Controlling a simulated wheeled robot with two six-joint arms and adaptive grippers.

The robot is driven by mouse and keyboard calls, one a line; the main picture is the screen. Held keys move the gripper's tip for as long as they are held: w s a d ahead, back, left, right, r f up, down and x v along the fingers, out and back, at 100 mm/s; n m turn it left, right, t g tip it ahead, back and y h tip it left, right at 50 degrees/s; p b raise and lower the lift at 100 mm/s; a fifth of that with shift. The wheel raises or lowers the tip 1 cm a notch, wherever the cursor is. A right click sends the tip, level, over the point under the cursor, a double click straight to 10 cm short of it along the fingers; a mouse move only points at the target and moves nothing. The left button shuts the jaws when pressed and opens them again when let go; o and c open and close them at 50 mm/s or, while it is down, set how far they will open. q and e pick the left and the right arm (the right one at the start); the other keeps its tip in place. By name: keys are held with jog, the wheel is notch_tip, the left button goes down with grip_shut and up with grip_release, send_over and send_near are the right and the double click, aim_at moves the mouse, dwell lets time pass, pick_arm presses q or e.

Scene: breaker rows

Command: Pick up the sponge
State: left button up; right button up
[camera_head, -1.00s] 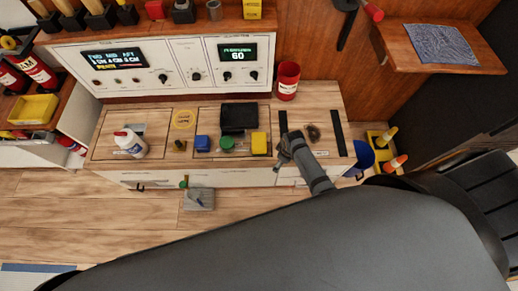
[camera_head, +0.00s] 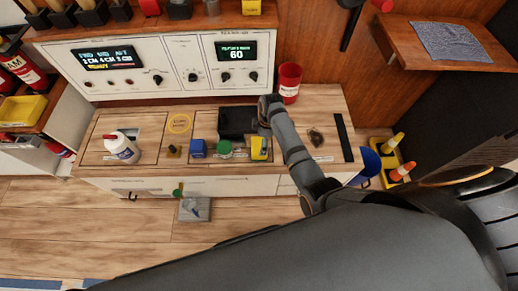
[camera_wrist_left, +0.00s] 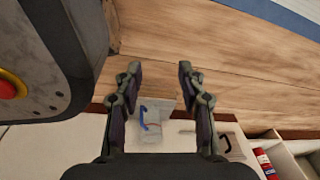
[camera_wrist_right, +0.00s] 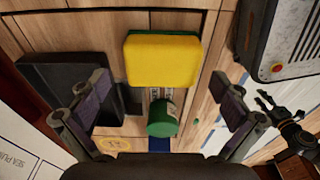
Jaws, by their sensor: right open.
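The sponge (camera_wrist_right: 163,62), yellow with a green layer beneath, lies on the wooden counter. It also shows in the head view (camera_head: 259,149), partly covered by my gripper. My right gripper (camera_wrist_right: 158,95) is open, its fingers apart on either side of the sponge's near part in the right wrist view. The sponge is beyond the fingertips, and whether they touch it I cannot tell. In the head view my right gripper (camera_head: 263,131) hangs over the counter at the sponge. My left gripper (camera_wrist_left: 160,72) is open and empty above the floor; it does not show in the head view.
Near the sponge are a green-capped jar (camera_head: 225,149), a blue block (camera_head: 198,148) and a black box (camera_head: 236,121). A grey tray (camera_head: 195,209) lies below the counter front.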

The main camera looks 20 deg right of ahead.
aim_at(259, 146)
jog(key=f+b, duration=0.1)
jog(key=f, duration=0.1)
jog(key=a+f, duration=0.1)
jog(key=f, duration=0.2)
jog(key=shift+b, duration=0.35)
pick_arm(q)
jog(key=w, duration=0.3)
jog(key=shift+w+d+r, duration=0.1)
jog(key=shift+w+r, duration=0.05)
pick_arm(e)
jog(key=shift+r, duration=0.1)
jog(key=c, duration=0.7)
jog(key=shift+r, duration=0.1)
